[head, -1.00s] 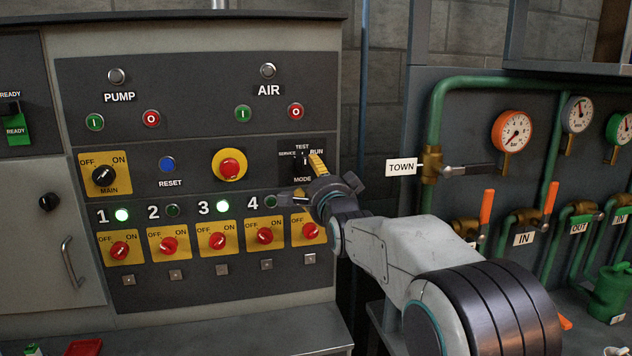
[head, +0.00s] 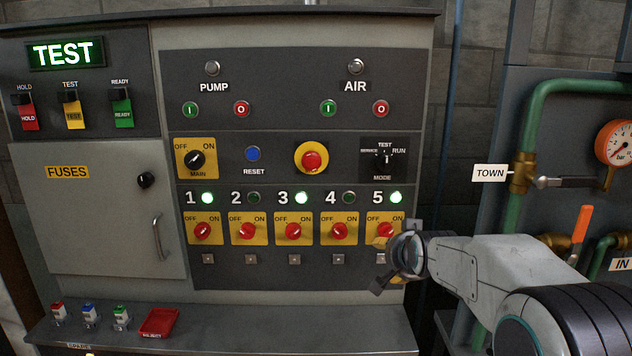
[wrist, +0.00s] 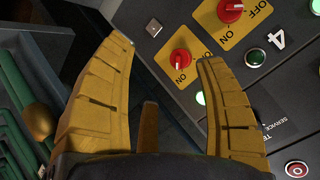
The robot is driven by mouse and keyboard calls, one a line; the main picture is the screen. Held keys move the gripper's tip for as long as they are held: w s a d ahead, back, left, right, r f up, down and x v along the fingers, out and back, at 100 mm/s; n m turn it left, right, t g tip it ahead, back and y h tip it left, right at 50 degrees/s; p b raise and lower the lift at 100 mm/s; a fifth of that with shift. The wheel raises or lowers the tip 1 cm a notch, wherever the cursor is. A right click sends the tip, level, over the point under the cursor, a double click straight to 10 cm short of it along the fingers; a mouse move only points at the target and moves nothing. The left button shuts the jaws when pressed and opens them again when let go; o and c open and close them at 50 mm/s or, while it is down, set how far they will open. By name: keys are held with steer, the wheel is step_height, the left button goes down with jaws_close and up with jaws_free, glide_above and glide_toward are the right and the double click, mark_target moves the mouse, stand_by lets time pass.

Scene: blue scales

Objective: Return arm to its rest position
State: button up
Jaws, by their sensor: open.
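My gripper (head: 388,262) is in front of the lower right corner of the control panel (head: 305,90), just below and beside the number 5 switch (head: 386,229). In the wrist view my gripper (wrist: 165,65) shows two yellow fingers spread wide, with nothing between them. The red number 5 switch (wrist: 180,59) appears beyond and between the fingertips, apart from them as far as I can tell. My arm reaches in from the lower right. In the head view the gripper's fingers are partly hidden by its own wrist.
The mode dial (head: 383,158) is above the gripper. Lamps 1, 3 and 5 are lit green. A bench ledge (head: 230,325) with a red tray (head: 160,322) runs below. To the right are a green pipe (head: 525,120), a TOWN valve lever (head: 565,182) and an orange handle (head: 581,228).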

steer(key=s+f+n+g, duration=0.35)
steer(key=s+f, duration=0.25)
steer(key=s, duration=0.3)
steer(key=s+f+n+g, duration=0.2)
steer(key=s+f+g, duration=0.3)
steer(key=s, duration=0.4)
steer(key=s+r+p, duration=0.1)
steer(key=s+r, duration=0.1)
steer(key=s, duration=0.8)
steer(key=s+r+n+p, duration=0.1)
steer(key=s+r, duration=0.1)
steer(key=s, duration=0.8)
steer(key=shift+r+t, duration=0.3)
steer(key=shift+t, duration=0.05)
steer(key=shift+n, duration=0.25)
steer(key=shift+c, duration=0.4)
